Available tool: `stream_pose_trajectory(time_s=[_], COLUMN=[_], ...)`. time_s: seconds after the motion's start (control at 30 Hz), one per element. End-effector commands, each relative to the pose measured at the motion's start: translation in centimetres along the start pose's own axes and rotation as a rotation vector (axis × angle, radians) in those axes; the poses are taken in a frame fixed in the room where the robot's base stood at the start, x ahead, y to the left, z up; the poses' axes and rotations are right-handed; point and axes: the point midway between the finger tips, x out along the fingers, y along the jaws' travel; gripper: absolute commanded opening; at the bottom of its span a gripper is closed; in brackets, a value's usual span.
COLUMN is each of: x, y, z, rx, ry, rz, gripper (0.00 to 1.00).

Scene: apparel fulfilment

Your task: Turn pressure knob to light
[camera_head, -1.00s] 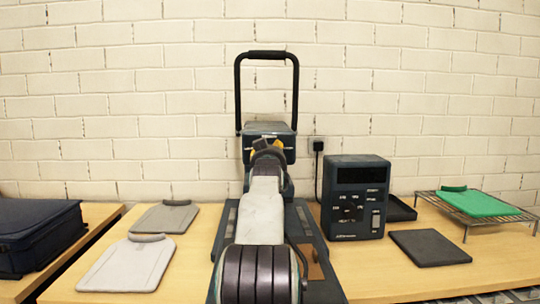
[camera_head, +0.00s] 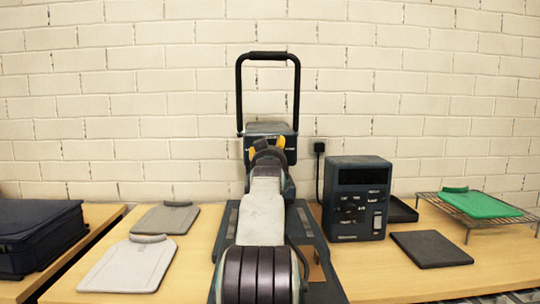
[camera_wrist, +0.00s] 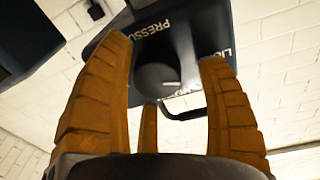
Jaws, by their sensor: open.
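The heat press (camera_head: 268,128) stands on the table against the wall, with a tall black handle. In the wrist view its dark front panel (camera_wrist: 120,62) carries white lettering reading "PRESSU" and, at the right, "LIG", both cut off. The round dark pressure knob (camera_wrist: 153,76) sits below the lettering, with a white pointer mark on its right part, roughly towards the "LIG" side. My gripper (camera_wrist: 165,55) is open, its orange fingers on either side of the knob with gaps visible. In the head view my gripper (camera_head: 266,147) is in front of the press head and hides the knob.
A dark control box (camera_head: 357,200) stands right of the press, beside a black pad (camera_head: 430,248). A green board (camera_head: 482,204) lies on a wire rack (camera_head: 468,226). Grey boards (camera_head: 128,266) lie at left, near a dark case (camera_head: 40,235). Bare table shows between them.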

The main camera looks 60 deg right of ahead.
Motion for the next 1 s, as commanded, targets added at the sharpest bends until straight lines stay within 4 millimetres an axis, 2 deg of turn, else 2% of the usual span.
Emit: stream_pose_trajectory(time_s=[0.27,0.8,1.0], x=[-1.5,-8.8,-10.8], y=[0.0,0.0,0.0], z=[0.0,-0.1,-0.1], rx=[0.000,0.000,0.000], ry=[-0.001,0.002,0.002], rz=[0.001,-0.001,-0.001], gripper=[0.68,0.68,0.68])
